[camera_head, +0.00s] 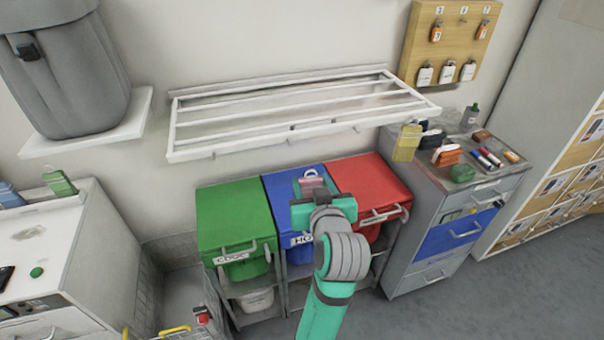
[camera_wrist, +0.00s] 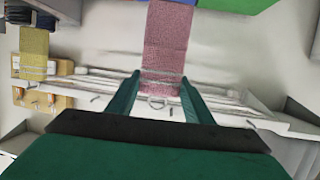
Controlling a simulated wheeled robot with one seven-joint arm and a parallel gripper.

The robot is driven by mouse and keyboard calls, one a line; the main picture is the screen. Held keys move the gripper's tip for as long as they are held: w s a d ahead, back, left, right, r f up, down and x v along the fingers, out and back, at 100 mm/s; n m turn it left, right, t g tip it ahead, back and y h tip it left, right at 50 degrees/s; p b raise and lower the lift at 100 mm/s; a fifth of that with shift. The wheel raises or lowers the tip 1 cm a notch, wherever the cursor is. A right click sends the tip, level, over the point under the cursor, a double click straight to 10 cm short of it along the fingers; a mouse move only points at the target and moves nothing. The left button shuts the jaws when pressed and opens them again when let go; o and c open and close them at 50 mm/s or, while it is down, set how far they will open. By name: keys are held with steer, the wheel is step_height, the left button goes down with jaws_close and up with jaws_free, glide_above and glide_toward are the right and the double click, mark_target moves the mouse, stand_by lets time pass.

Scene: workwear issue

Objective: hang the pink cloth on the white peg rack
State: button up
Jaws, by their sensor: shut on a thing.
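My gripper (camera_head: 312,177) is shut on the pink cloth (camera_head: 314,186), in front of and below the white peg rack's front rail in the head view. In the wrist view the cloth (camera_wrist: 168,40) runs from between my fingertips (camera_wrist: 160,82) to the top edge, and that view looks upside down. The white peg rack (camera_head: 290,127) is fixed to the wall, with small pegs along its front rail; it also shows behind my fingers in the wrist view (camera_wrist: 105,84). Whether the cloth touches a peg, I cannot tell.
A yellow cloth (camera_head: 407,142) hangs by the rack's right end. Green (camera_head: 235,212), blue (camera_head: 283,188) and red (camera_head: 370,183) bins stand below. A grey drawer cabinet (camera_head: 425,235) with small items is at right, a wooden key board (camera_head: 450,40) above it.

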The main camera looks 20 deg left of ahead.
step_height(320, 180, up, 5)
steer(key=s+a+n+g+y, duration=0.1)
steer(key=s+a+n+y, duration=0.1)
steer(key=s, duration=0.1)
steer(key=r+x, duration=0.1)
steer(key=x, duration=0.9)
steer(key=shift+w+d+r, duration=0.15)
steer(key=shift+w+d, duration=0.05)
steer(key=shift+w, duration=0.2)
stand_by(0.6)
stand_by(0.6)
steer(key=o, duration=1)
